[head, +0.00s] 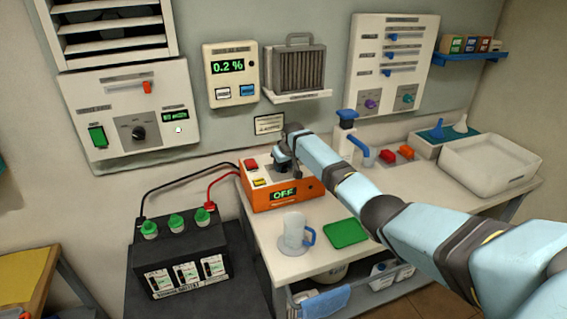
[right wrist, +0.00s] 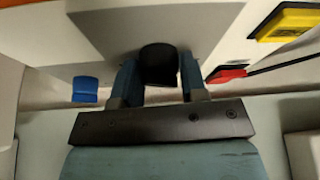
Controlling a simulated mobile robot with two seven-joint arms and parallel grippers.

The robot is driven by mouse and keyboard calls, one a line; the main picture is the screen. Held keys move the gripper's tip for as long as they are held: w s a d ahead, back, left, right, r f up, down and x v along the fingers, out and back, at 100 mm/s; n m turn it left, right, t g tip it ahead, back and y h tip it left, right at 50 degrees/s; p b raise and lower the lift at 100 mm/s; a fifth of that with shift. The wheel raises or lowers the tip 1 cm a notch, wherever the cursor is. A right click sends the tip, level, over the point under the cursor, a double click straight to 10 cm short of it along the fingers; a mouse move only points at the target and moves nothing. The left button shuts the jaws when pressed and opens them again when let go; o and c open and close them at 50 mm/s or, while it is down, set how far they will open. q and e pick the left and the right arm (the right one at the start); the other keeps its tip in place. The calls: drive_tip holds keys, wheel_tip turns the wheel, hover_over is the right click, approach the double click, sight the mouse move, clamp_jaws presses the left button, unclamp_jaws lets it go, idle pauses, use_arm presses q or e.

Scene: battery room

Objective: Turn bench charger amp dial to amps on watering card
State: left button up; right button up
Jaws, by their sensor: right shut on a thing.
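The orange bench charger (head: 262,196) stands at the back left of the bench, its green display reading OFF. My right gripper (head: 284,160) is over the charger's top. In the right wrist view, its two fingers (right wrist: 160,82) are shut on a black dial knob (right wrist: 158,58), one finger on each side. The dial's pointer and scale are hidden, so its setting cannot be read. A small framed card (head: 269,124) hangs on the wall behind the charger. Its text is too small to read, and I cannot tell if it is the watering card. My left gripper is out of view.
A black battery (head: 185,262) with green caps stands left of the bench, with red and black cables running to the charger. A clear mug (head: 294,234) and green tray (head: 345,233) lie in front.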

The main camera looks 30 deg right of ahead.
drive_tip(key=shift+a+r+m+p, duration=0.1)
drive_tip(key=shift+r+m+p, duration=0.15)
drive_tip(key=shift+m+p, duration=0.45)
drive_tip(key=shift+m+h+p, duration=0.5)
drive_tip(key=shift+m+p, duration=0.1)
drive_tip(key=shift+m, duration=0.2)
drive_tip(key=shift+f+m+h+p, duration=0.1)
drive_tip(key=shift+m+h+p, duration=0.25)
drive_tip(key=shift+m, duration=0.35)
drive_tip(key=shift+f+m+g+h, duration=0.1)
drive_tip(key=shift+m+g+h, duration=0.25)
drive_tip(key=shift+m, duration=0.45)
drive_tip(key=shift+m+p, duration=0.3)
drive_tip(key=shift+w, duration=0.1)
drive_tip(key=o, duration=0.9)
